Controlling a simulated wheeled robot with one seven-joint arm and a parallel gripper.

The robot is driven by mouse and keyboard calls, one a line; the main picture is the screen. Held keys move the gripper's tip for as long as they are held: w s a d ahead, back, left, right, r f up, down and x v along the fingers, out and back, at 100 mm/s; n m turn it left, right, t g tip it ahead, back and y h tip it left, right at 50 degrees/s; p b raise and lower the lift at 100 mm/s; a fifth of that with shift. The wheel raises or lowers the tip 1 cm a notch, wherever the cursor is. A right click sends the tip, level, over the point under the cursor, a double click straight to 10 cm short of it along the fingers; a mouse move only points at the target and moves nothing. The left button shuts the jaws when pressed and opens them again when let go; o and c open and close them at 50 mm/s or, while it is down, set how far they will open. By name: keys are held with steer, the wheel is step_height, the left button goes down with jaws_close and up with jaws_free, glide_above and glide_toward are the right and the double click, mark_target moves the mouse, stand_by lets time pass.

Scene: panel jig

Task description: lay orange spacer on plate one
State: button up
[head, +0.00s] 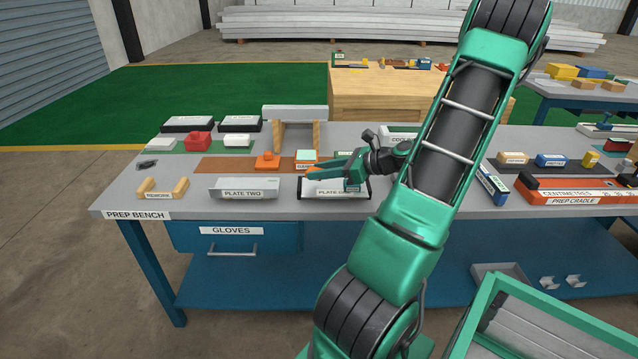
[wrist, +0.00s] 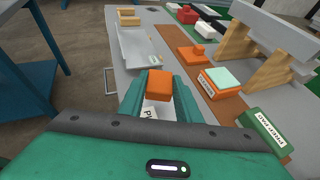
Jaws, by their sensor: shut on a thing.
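My gripper (wrist: 155,98) is shut on a small orange block, the orange spacer (wrist: 159,85), held at the fingertips. In the head view my gripper (head: 322,173) reaches in from the right, over the left part of plate one (head: 352,192). Plate one is a pale plate with dark edges and a partly hidden label on its front. In the wrist view part of that label (wrist: 151,112) shows below the spacer, between the fingers. The spacer appears above the plate; the gap cannot be judged. My gripper and arm hide part of the plate.
Plate two (head: 243,188) lies to the left. Behind are an orange knobbed block (head: 267,161), an orange block with a mint top (head: 305,157) and a wood-legged stand (head: 297,113). A green prep pad block (wrist: 264,136) is close on the wrist view's right.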

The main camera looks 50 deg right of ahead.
mark_target(322, 189)
steer(key=shift+d+f, duration=0.1)
steer(key=shift+f, duration=2)
steer(key=o, duration=1)
steer(key=shift+s, duration=0.1)
